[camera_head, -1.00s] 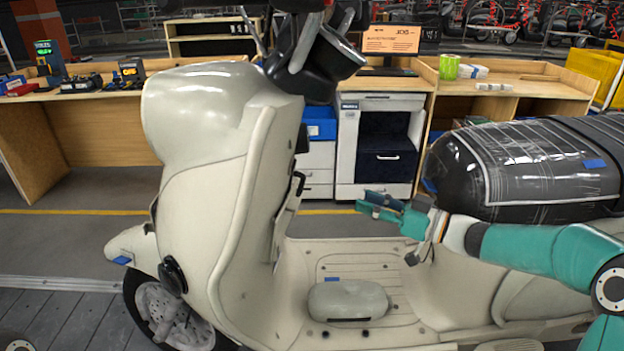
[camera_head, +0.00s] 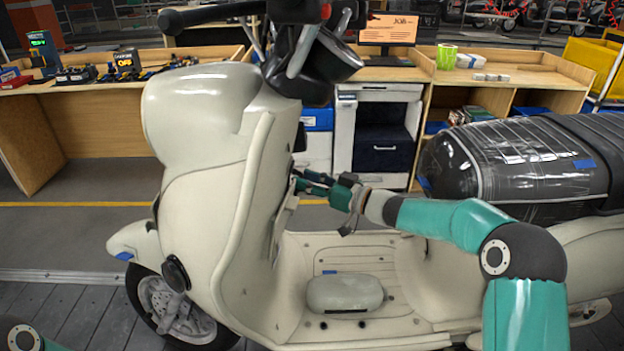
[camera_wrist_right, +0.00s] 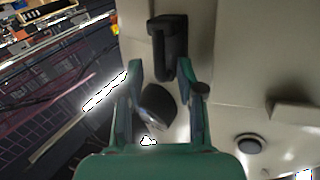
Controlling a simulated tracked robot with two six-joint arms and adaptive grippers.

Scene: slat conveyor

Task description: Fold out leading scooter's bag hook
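The cream scooter (camera_head: 205,200) stands side-on, its front to the left. Its bag hook (camera_wrist_right: 170,45) is a black loop on the cream inner face of the leg shield, seen in the right wrist view. My right gripper (camera_head: 308,182) is at the leg shield, below the handlebar. In the right wrist view the right gripper (camera_wrist_right: 163,75) has its fingers apart, with the hook just beyond and between the fingertips. I cannot tell whether they touch it. In the head view the gripper largely covers the hook. Only a bit of my left arm shows at the lower left corner.
A dark round part (camera_wrist_right: 158,103) shows between the fingers in the right wrist view. A grey oval case (camera_head: 344,293) lies on the footboard. The black wrapped seat (camera_head: 520,165) is at the right. Wooden workbenches (camera_head: 100,120) stand behind the scooter.

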